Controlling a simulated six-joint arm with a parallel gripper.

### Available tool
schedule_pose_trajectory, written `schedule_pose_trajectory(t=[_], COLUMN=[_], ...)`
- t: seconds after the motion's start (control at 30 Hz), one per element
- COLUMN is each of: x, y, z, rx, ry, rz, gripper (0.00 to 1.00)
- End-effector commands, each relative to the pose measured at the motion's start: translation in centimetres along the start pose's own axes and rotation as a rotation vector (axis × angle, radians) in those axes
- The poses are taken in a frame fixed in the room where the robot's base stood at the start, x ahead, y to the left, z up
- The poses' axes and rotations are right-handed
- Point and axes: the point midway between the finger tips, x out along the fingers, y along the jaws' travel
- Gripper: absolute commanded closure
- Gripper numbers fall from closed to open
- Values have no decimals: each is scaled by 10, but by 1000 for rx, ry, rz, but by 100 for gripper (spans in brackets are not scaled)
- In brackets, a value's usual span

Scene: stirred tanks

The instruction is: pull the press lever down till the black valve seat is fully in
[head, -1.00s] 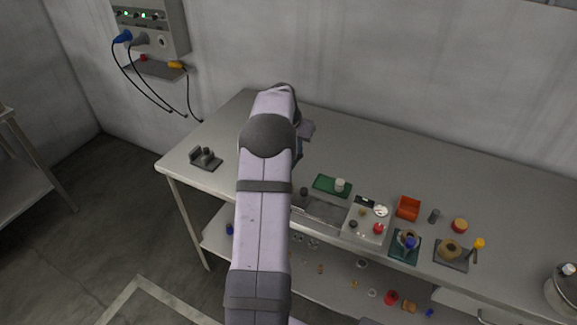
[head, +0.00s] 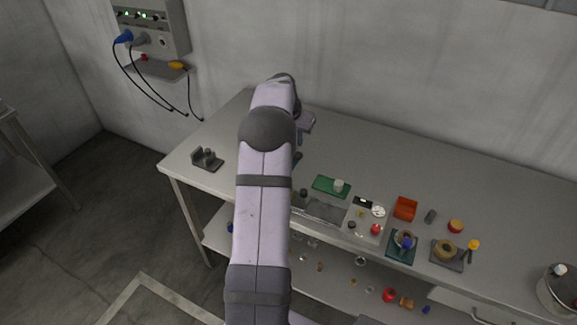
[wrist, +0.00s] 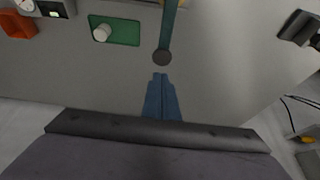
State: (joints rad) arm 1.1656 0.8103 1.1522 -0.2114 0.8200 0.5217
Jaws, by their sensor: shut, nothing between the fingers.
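In the wrist view a teal bar with a dark round knob, which looks like the press lever (wrist: 168,30), comes in from the top edge. My gripper (wrist: 160,77) has its blue fingers closed together with nothing between them. In the picture its tips are just below the knob and appear apart from it; the depth gap is hard to tell. I cannot make out the black valve seat in either view.
A green mat (head: 324,182) with a white cylinder (head: 339,186) lies right of my arm. Farther right are an orange bin (head: 405,208) and several small parts. A dark grey block fixture (head: 208,160) stands at the table's left end. The tabletop behind the mat is clear.

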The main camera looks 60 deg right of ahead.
Motion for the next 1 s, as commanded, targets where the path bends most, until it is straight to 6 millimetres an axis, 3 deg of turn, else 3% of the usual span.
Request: schedule_pose_trajectory(t=[0.47,1.0], x=[-37,-38], y=[0,-1], z=[-16,-16], rx=[0,-2], ry=[1,0], rz=[-1,-1], gripper=[100,100])
